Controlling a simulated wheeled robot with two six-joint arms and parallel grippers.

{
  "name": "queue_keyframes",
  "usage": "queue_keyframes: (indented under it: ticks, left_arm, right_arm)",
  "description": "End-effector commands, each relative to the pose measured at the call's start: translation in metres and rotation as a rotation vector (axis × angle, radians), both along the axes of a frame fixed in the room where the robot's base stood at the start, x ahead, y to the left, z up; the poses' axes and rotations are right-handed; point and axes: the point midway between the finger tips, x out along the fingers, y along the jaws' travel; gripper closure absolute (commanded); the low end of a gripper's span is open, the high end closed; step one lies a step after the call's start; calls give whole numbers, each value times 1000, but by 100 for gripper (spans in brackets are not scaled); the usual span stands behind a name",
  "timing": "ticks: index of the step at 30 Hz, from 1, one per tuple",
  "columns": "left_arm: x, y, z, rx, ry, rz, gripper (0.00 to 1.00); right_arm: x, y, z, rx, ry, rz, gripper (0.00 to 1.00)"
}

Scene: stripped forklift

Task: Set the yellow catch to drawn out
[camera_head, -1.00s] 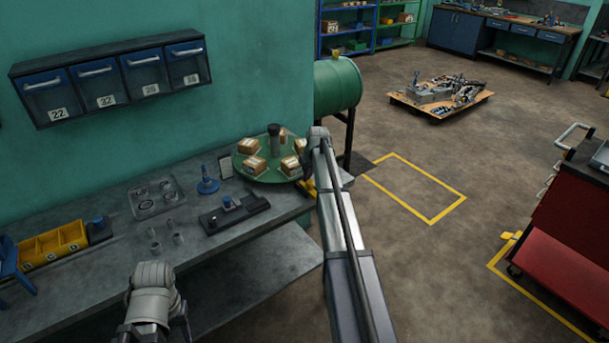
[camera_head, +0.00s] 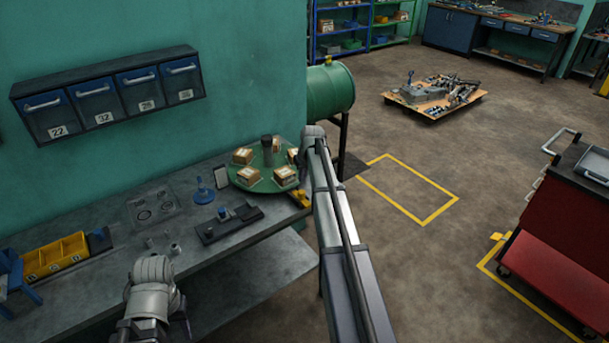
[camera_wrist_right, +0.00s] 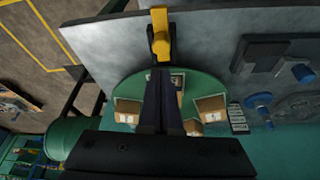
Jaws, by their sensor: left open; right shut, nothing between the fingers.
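The yellow catch (camera_head: 300,198) sits at the bench's right end, beside the round green turntable (camera_head: 228,172). In the right wrist view the catch (camera_wrist_right: 160,38) is an upright yellow piece at the edge of the grey bench top. My right gripper (camera_wrist_right: 163,73) is shut and empty, its dark fingertips close to the catch's near end; whether they touch I cannot tell. In the head view my right arm hides its fingers and part of the catch's surroundings. My left gripper (camera_head: 152,280) is open above the front of the bench, its fingers mostly hidden.
A black fixture (camera_head: 230,222), a blue-based part (camera_head: 202,192) and yellow bins (camera_head: 56,254) stand on the bench. A green drum (camera_head: 332,90) is behind my right arm.

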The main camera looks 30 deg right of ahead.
Motion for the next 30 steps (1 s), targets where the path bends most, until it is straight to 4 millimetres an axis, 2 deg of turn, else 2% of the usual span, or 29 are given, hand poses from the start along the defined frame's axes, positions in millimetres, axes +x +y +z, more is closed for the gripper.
queue_keyframes:
  ticks: [1, 6, 24, 26, 29, 30]
  left_arm:
    - [0, 0, 14, 0, 0, 1, 50]
    - [0, 0, 23, -1, 0, 3, 50]
    - [0, 0, 22, -1, 0, 4, 50]
    - [0, 0, 20, -1, 0, 4, 50]
    - [0, 0, 15, -1, 0, 4, 50]
    - [0, 0, 13, -1, 0, 3, 50]
  right_arm:
    - [-1, 3, 14, 0, -1, 1, 100]
    - [-3, 7, 23, -1, -2, 2, 100]
    - [-3, 11, 22, 0, -1, 5, 100]
    - [-6, 23, 20, 1, 5, 14, 100]
    - [-18, 64, 13, 4, 30, 48, 100]
    - [-25, 88, 9, 5, 45, 66, 100]
